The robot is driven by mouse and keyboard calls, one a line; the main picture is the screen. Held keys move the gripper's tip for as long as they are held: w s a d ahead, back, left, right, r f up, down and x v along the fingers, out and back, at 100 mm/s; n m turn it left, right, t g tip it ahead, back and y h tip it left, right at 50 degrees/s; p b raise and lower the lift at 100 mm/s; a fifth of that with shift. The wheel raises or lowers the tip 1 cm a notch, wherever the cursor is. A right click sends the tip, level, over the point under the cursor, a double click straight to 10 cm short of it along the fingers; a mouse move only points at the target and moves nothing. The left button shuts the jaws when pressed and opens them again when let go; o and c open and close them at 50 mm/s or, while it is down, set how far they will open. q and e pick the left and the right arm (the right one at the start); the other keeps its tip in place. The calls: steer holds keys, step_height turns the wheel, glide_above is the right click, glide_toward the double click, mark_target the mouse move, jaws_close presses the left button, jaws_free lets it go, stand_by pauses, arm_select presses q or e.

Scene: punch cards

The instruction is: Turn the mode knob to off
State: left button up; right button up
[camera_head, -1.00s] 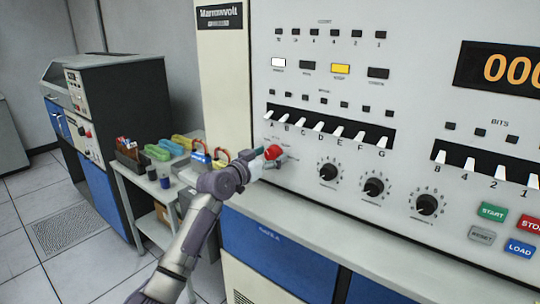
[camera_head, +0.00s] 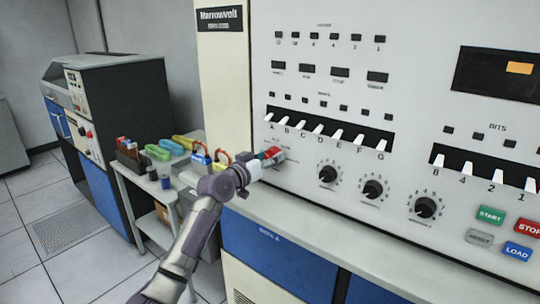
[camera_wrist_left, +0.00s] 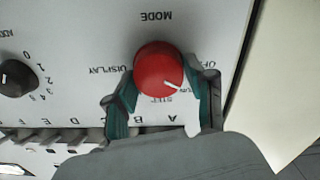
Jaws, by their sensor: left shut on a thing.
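The red mode knob (camera_head: 274,154) sits at the lower left of the pale console panel (camera_head: 300,205). In the left wrist view the knob (camera_wrist_left: 152,66) appears upside down with its MODE label; its white pointer line slants down-right, toward the partly covered RUN label. The OFF label (camera_wrist_left: 208,65) is at the right, partly hidden by a finger. My left gripper (camera_head: 266,158) is shut on the knob, with one teal-padded finger on each side in the wrist view (camera_wrist_left: 160,95). My right gripper is out of view.
Black dials (camera_head: 328,174) stand right of the knob, with white toggle switches (camera_head: 318,127) above. A ledge (camera_head: 330,232) runs below the panel. A small table (camera_head: 128,172) with coloured items stands left of my arm. The display (camera_head: 500,75) shows an amber block.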

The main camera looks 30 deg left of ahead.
arm_select(q)
steer(key=n+p, duration=0.1)
steer(key=n, duration=0.2)
steer(key=shift+a+r, duration=0.1)
steer(key=shift+n+p, duration=0.85)
steer(key=shift+n, duration=0.75)
steer(key=o, duration=1.1)
steer(key=shift+a, duration=0.1)
steer(key=shift+o, duration=0.2)
